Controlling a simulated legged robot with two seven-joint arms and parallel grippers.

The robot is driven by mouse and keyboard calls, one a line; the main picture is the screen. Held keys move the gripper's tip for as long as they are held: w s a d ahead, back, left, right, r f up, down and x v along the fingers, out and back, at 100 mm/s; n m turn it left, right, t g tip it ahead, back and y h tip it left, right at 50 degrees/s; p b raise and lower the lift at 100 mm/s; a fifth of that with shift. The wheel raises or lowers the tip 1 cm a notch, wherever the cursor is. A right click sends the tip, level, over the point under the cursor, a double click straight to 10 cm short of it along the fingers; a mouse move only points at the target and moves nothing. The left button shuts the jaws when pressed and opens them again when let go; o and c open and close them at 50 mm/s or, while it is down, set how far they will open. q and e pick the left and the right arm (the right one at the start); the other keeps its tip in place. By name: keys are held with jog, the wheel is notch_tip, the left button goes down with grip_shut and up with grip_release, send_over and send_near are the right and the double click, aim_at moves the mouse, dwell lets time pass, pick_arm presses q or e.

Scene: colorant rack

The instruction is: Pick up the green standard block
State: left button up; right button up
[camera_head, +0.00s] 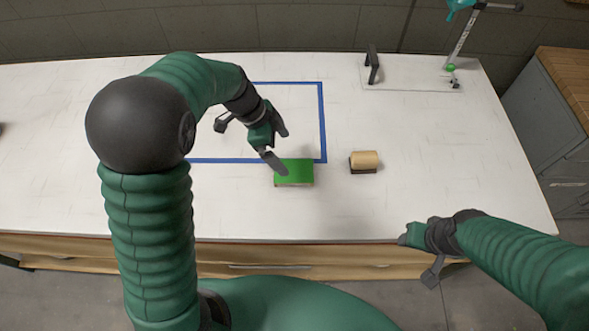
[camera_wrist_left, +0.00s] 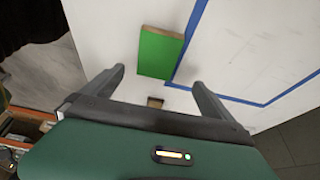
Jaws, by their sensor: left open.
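The green block (camera_head: 296,174) lies on the white table at the front edge of the blue tape outline. It also shows in the left wrist view (camera_wrist_left: 159,54), ahead of the fingers and between their lines. My left gripper (camera_head: 277,148) is open and empty, just behind and above the block in the head view; one finger overlaps the block's left part. The left wrist view shows both fingertips (camera_wrist_left: 157,78) spread apart. My right gripper (camera_head: 405,238) is near the table's front edge, far from the block; whether its jaws are open is unclear.
A tan and dark block (camera_head: 365,161) sits to the right of the green block. A blue tape outline (camera_head: 322,120) marks the table (camera_head: 440,160). A stand on a pale base (camera_head: 420,77) is at the back right. The front right tabletop is clear.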

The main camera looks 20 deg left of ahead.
aim_at(293, 170)
pick_arm(q)
jog(key=f, duration=0.1)
jog(key=d+f, duration=0.1)
jog(key=f, duration=0.1)
jog(key=shift+s+d+f, duration=0.2)
jog(key=shift+s+d, duration=0.05)
jog(key=shift+d, duration=0.05)
jog(key=x, duration=0.2)
jog(key=a+x, duration=0.1)
jog(key=x, duration=0.2)
jog(key=shift+w+f+p, duration=0.1)
jog(key=shift+f+p, duration=0.2)
jog(key=shift+f, duration=0.1)
jog(key=shift+d+r, duration=0.15)
jog(key=shift+d, duration=0.05)
jog(key=shift+c, duration=1.8)
jog(key=shift+a, duration=0.1)
jog(key=c, duration=1.2)
jog(key=shift+o, duration=0.2)
